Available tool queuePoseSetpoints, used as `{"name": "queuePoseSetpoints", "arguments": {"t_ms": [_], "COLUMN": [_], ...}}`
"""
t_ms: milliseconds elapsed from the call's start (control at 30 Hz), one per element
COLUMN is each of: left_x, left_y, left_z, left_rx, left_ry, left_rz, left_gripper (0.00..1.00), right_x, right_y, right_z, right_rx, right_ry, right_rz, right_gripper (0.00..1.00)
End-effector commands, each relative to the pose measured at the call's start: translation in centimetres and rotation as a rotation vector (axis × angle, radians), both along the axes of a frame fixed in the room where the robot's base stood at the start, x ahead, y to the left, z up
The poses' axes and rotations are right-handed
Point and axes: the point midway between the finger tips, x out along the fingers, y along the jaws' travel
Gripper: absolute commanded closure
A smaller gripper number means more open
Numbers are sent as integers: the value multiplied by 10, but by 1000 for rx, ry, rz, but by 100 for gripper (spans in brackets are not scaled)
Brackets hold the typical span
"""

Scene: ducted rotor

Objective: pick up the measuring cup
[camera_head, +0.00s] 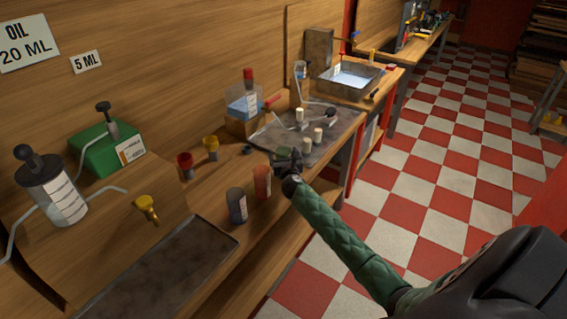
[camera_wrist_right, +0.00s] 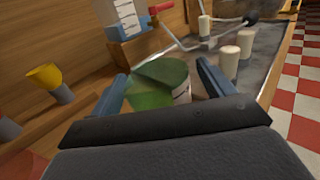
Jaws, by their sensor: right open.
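A cup with green contents and a pale label, which looks like the measuring cup (camera_wrist_right: 158,88), stands on the bench between the fingers of my right gripper (camera_wrist_right: 163,72) in the right wrist view. The fingers are open, one on each side of it. I cannot tell whether they touch it, and its lower part is hidden by the gripper. In the head view my right gripper (camera_head: 287,160) is over the front of the bench and hides most of the cup; a bit of green (camera_head: 284,151) shows behind it. My left gripper is not in view.
A container of blue liquid (camera_head: 243,103) stands behind. A dark tray (camera_head: 335,140) with several pale cylinders lies just beyond the gripper. A dark cup (camera_head: 236,206) and a reddish-brown cup (camera_head: 262,181) stand nearer, left of it. Checkered floor lies right of the bench.

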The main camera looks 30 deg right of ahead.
Motion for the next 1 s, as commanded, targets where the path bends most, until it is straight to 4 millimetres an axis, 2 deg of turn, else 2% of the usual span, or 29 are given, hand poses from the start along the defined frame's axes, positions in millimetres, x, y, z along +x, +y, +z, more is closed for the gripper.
{"name": "queuePoseSetpoints", "arguments": {"t_ms": [167,400,433,767,1000], "left_x": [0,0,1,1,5], "left_y": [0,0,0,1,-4], "left_z": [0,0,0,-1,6], "left_rx": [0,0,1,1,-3], "left_ry": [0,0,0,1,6], "left_rz": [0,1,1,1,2], "left_gripper": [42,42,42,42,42], "right_x": [0,0,0,0,0], "right_y": [0,0,0,0,-1], "right_z": [0,0,0,3,25], "right_rx": [0,0,0,0,-4], "right_ry": [0,0,0,-1,-3], "right_rz": [0,0,0,0,1], "right_gripper": [19,66,68,68,68]}}
